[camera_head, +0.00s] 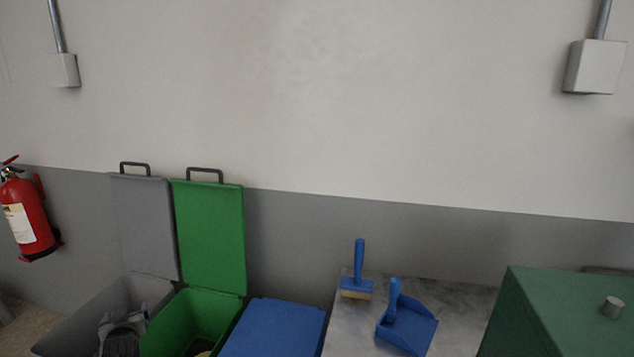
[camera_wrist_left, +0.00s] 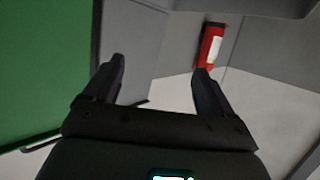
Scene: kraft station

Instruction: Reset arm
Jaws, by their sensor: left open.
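My left gripper (camera_wrist_left: 159,66) is open in the left wrist view, with its two dark fingers apart and nothing between them. Beyond it the wrist view shows a green panel at left, grey surfaces and a red fire extinguisher (camera_wrist_left: 211,46). In the head view a dark grey shape (camera_head: 122,332) shows at the grey bin's opening; I cannot tell whether it is part of my left arm. My right gripper is in neither view.
A grey bin (camera_head: 72,318) and a green bin (camera_head: 172,318) stand with lids raised against the wall. A blue lid (camera_head: 275,330) is closed. The extinguisher (camera_head: 27,215) hangs left.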

